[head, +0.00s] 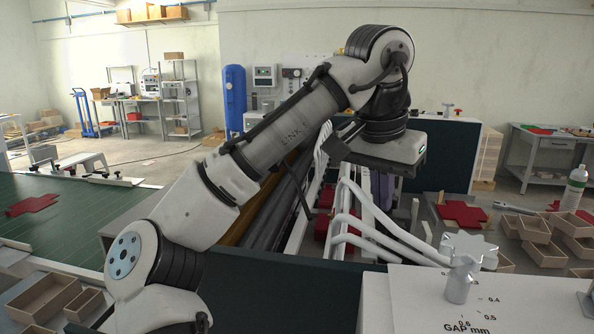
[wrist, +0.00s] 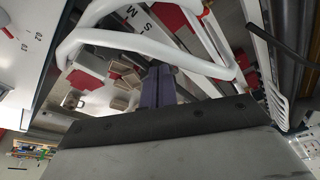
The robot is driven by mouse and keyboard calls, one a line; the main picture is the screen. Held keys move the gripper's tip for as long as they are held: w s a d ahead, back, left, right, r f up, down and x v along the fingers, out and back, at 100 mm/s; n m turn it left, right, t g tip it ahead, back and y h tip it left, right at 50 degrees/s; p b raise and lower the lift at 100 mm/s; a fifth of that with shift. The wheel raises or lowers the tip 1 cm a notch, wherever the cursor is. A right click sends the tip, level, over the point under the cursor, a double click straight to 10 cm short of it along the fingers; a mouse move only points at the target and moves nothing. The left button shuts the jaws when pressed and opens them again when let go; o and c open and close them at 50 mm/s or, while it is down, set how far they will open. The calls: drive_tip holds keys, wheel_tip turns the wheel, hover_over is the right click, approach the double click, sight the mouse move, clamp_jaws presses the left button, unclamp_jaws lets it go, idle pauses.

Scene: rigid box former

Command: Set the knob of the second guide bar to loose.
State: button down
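White curved guide bars (head: 375,228) run across the middle of the machine; they also cross the top of the wrist view (wrist: 140,42). I cannot pick out the second guide bar's knob or its setting. A large silver star-shaped knob (head: 466,262) stands on the near white panel, beside a scale marked "GAP mm". My gripper (head: 383,190) points down among the bars, partly hidden behind them. In the wrist view its dark purple-grey fingers (wrist: 158,86) show beyond the wrist housing, with nothing clearly held. I cannot tell whether they are open.
Dark panels (head: 290,290) flank the machine in front and behind. A green table (head: 90,225) is at left. At right are wooden trays (head: 545,252), a red cut-out blank (head: 462,212) and a white bottle (head: 574,188). Red blocks (head: 324,225) sit under the bars.

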drive_tip(key=shift+s+d, duration=0.15)
drive_tip(key=shift+d, duration=0.05)
idle(0.3)
drive_tip(key=shift+s+a, duration=0.1)
drive_tip(key=shift+s, duration=0.05)
drive_tip(key=w+d+v, duration=0.1)
drive_tip(key=v, duration=0.5)
drive_tip(key=shift+s+a, duration=0.2)
idle(0.4)
drive_tip(key=shift+r, duration=0.1)
